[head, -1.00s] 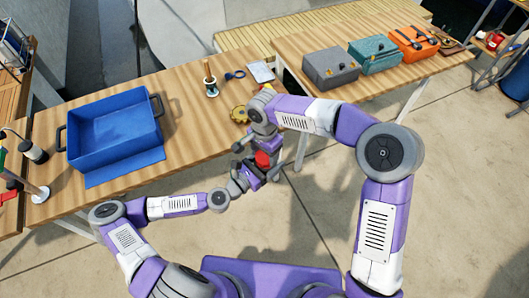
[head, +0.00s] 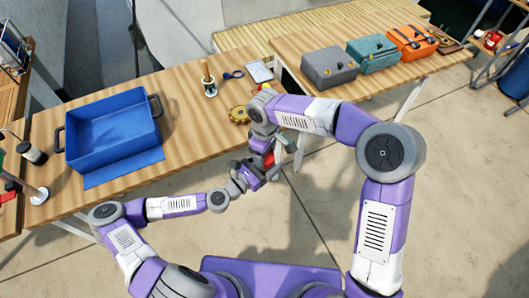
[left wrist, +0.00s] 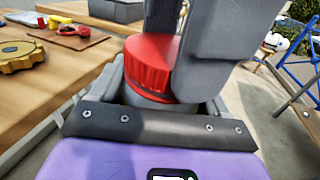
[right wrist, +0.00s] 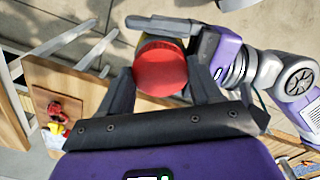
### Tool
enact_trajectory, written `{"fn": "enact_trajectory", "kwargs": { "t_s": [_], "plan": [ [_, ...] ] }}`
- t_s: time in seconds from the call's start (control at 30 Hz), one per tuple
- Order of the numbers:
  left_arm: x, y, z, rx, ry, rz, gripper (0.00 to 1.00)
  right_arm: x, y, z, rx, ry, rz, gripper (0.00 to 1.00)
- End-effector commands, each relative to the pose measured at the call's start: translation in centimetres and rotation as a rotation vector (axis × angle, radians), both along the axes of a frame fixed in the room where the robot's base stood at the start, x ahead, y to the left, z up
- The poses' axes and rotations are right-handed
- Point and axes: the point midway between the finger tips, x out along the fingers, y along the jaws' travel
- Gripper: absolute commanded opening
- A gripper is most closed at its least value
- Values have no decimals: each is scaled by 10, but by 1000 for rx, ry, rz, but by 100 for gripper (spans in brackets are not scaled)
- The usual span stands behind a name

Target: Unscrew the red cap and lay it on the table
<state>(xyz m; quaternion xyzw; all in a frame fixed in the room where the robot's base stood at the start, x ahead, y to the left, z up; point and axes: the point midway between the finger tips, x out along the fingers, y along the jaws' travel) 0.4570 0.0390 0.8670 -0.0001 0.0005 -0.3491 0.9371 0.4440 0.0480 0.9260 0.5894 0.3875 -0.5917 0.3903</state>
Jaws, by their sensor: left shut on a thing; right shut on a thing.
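The red cap (right wrist: 160,68) shows as a round red disc between the fingers of my right gripper (right wrist: 162,75) in the right wrist view. In the left wrist view the ribbed red cap (left wrist: 150,62) sits above a grey body that my left gripper (left wrist: 150,92) is shut on. In the head view the two grippers meet in front of the table edge, with a bit of the red cap (head: 268,160) visible between them. My right gripper comes from above and my left gripper from below. The body under the cap is mostly hidden by the fingers.
The wooden table (head: 190,130) has bare room between the blue bin (head: 115,135) and the yellow gear (head: 238,115). A dark-based brush or tool (head: 209,85) stands at the back. A second table with grey (head: 329,67), teal and orange boxes stands right.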

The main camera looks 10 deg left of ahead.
Motion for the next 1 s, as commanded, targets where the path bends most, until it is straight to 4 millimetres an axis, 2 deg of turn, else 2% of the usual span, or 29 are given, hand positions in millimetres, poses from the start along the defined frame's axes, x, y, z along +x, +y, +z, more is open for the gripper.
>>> {"fn": "enact_trajectory", "kwargs": {
  "t_s": [0.03,0.3,0.43,1.0],
  "plan": [
    [-4,-5,2,-1,-3,-18,0,0,6,2,15,-5,95,28],
    [-4,-5,2,-1,-3,-17,0,1,5,2,16,-5,605,27],
    [-4,-5,2,-1,-3,-17,0,1,5,2,15,-6,772,27],
    [-3,-4,1,-1,-2,-13,0,1,4,2,13,-5,803,27]
  ]
}}
